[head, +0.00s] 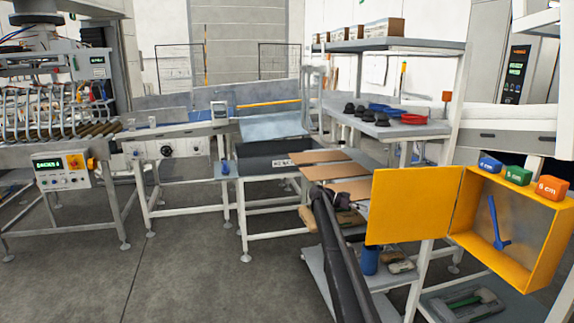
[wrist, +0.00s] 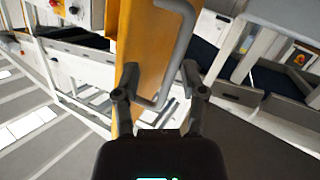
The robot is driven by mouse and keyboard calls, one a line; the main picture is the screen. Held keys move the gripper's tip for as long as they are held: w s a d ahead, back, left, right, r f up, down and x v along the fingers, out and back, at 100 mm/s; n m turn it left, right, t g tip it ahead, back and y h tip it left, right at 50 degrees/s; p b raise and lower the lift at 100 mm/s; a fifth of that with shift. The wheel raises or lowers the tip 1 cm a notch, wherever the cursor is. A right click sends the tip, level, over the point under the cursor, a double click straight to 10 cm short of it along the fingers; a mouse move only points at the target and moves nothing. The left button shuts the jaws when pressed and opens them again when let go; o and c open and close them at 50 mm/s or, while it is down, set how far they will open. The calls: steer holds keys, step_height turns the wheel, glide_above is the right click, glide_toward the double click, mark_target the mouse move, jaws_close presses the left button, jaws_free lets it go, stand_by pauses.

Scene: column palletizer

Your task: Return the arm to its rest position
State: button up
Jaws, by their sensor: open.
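My arm reaches up from the bottom of the head view, and my gripper (head: 338,200) is at its far end, left of the open yellow door (head: 412,207). In the wrist view my gripper (wrist: 160,80) has its two fingers spread apart, with nothing clamped. A grey bar handle (wrist: 182,45) on the door's orange-yellow panel (wrist: 126,60) shows between and beyond the fingers. The panel's edge passes by the left finger; I cannot tell whether they touch.
The yellow cabinet (head: 545,262) stands open with a blue tool (head: 497,225) inside and coloured size blocks (head: 518,175) on top. A shelf rack (head: 440,130) stands behind the door. Brown boards (head: 310,157) lie beside my gripper. Open floor (head: 190,270) is at left.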

mark_target(370, 218)
steer(key=s+a+n, duration=0.1)
steer(key=s+f+n+t+y, duration=0.1)
steer(key=s, duration=0.1)
steer(key=shift+a+f, duration=0.1)
steer(key=shift+a, duration=0.25)
steer(key=s+a+f+n+t+y+p, duration=0.1)
steer(key=s+a+f+n+y+p, duration=0.1)
steer(key=s, duration=1.3)
steer(key=s+a+f+n+t+y+p, duration=0.1)
steer(key=s+a+n+y, duration=0.4)
steer(key=s, duration=1)
steer(key=s+a+f+n+t+y+p, duration=0.1)
steer(key=s+a+f+n+y+p, duration=0.2)
steer(key=s+n+y, duration=0.4)
steer(key=s+a+f+n, duration=0.1)
steer(key=s, duration=0.7)
steer(key=shift+s+a+f+n+t, duration=0.25)
steer(key=shift+s+f+n+t, duration=0.05)
steer(key=shift+s+f+n, duration=0.1)
